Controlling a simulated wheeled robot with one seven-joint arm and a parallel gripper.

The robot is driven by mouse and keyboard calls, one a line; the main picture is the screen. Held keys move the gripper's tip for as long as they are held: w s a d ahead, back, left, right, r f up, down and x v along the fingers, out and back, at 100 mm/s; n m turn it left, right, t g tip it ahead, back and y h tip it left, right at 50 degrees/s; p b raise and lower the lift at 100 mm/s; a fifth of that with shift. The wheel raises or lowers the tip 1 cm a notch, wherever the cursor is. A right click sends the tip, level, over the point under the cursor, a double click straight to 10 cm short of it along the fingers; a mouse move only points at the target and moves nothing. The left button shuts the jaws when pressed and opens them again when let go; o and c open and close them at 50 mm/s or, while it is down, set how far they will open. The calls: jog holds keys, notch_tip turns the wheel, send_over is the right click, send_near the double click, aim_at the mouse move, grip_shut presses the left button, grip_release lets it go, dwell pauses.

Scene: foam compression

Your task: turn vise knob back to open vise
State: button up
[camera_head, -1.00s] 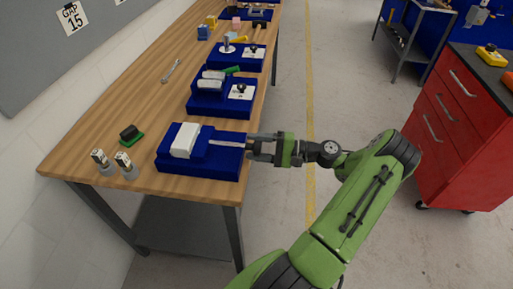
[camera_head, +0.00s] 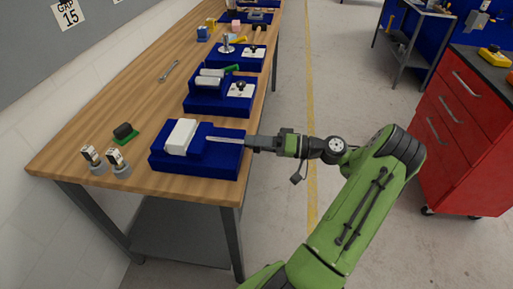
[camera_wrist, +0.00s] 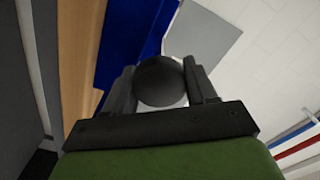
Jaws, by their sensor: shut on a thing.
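The blue vise (camera_head: 222,161) with a white block (camera_head: 182,137) in it sits at the near end of the wooden bench, its grey screw rod (camera_head: 226,140) pointing right. My gripper (camera_head: 252,143) is at the right end of that rod, at the bench's edge. In the wrist view a round dark knob (camera_wrist: 159,80) lies between the two fingers of my gripper (camera_wrist: 160,88), which are shut on it. In the head view the knob is hidden by the gripper. The vise's blue side (camera_wrist: 138,35) shows beyond the knob in the wrist view.
Two small grey-and-white pieces (camera_head: 104,160) and a dark roller on a green base (camera_head: 124,133) stand left of the vise. More blue fixtures (camera_head: 215,98) and a wrench (camera_head: 170,70) lie farther along the bench. A red cabinet (camera_head: 460,130) stands right; the floor between is clear.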

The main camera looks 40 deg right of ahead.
jog(key=n+b, duration=0.6)
jog(key=n, duration=0.1)
jog(key=shift+s+f, duration=0.1)
jog(key=shift+f, duration=0.1)
jog(key=n+b, duration=0.2)
jog(key=n, duration=0.2)
jog(key=shift+r+b, duration=0.1)
jog(key=shift+b, duration=0.25)
jog(key=n+b, duration=0.1)
jog(key=n, duration=0.1)
jog(key=shift+r+n, duration=0.1)
jog(key=shift+n, duration=0.3)
jog(key=n, duration=0.5)
jog(key=shift+a, duration=0.1)
jog(key=n, duration=0.6)
jog(key=shift+n, duration=0.3)
jog(key=o, duration=1)
